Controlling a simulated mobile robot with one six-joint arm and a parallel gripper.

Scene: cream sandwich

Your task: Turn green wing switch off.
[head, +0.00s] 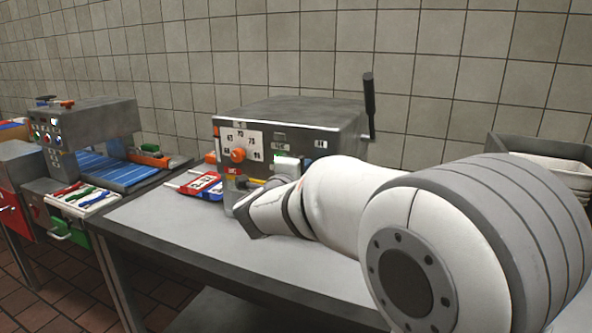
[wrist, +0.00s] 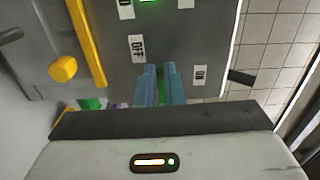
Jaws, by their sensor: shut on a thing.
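In the wrist view, my gripper (wrist: 160,85) reaches the grey front panel of the machine (wrist: 195,50), its two blue-grey fingers close together. They are between the OFF label (wrist: 137,48) on the left and the ON label (wrist: 200,76) on the right. The fingers are shut on the wing switch, which they hide almost wholly, so its angle cannot be told. In the head view, my arm reaches the front of the same grey machine (head: 300,112), and hides my gripper and the switch.
A yellow lever (wrist: 88,40) is left of the fingers. An orange dial (head: 238,155) and a black handle (head: 369,95) are on the machine. Red and blue pieces lie on the table (head: 190,240) beside it. The table's front left is clear. A conveyor machine (head: 95,115) stands left.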

